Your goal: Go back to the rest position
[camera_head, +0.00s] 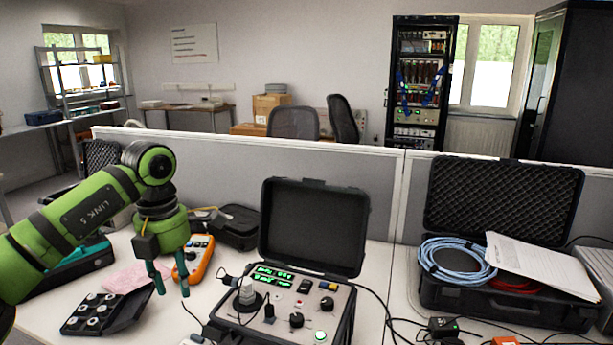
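My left gripper (171,279) hangs down from the green arm at the left, above the white desk (385,260). Its two teal fingers are spread apart with nothing seen between them. An orange multimeter (197,258) lies just behind and right of the fingers. A black tray with round sensors (100,308) lies to their left and nearer. An open black case with a control panel (290,296) stands to their right; a grey cylinder sits on its panel, and green displays are lit. My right gripper is not in view.
A pink cloth (130,277) and a black pouch (238,226) lie near the arm. A second open case (455,296) with blue cable (455,262) and papers (540,265) stands at right. Loose cables cross the front desk. A grey partition (330,165) closes the back.

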